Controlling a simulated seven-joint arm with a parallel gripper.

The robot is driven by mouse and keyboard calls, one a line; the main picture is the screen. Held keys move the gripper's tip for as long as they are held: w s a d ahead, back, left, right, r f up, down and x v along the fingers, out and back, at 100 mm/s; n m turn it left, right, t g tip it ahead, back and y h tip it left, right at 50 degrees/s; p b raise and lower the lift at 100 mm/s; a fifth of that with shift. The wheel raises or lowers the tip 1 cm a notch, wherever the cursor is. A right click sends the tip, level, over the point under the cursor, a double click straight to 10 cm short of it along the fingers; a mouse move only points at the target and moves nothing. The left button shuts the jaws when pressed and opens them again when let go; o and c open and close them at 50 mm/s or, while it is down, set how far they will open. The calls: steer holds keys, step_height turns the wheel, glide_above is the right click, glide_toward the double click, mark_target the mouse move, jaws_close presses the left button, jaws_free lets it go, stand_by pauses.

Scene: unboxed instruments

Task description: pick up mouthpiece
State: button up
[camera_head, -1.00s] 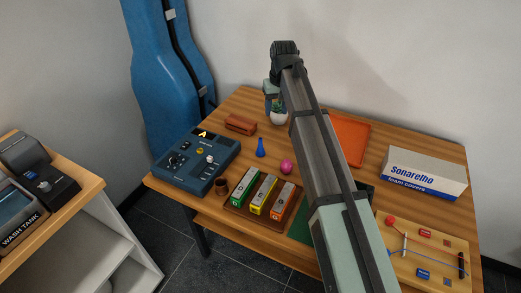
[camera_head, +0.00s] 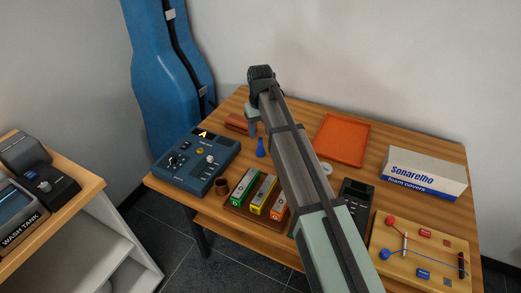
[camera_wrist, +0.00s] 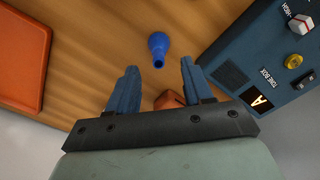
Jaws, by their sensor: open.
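In the wrist view the mouthpiece (camera_wrist: 158,47) has a round bulb and a narrower, open end. My gripper (camera_head: 252,133) is open and empty, hanging close behind the mouthpiece in the head view. In the wrist view my two blue fingers (camera_wrist: 160,72) stand apart, with the mouthpiece just beyond the gap between their tips. I cannot tell their height above the table.
The tone box (camera_head: 195,162) is to the left and a reddish-brown block (camera_head: 236,122) is behind. An orange tray (camera_head: 341,139) is to the right. My arm hides part of the table.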

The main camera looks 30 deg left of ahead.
mark_target(260, 139)
steer(key=shift+w+f, duration=0.15)
steer(key=shift+f, duration=2.6)
jaws_close()
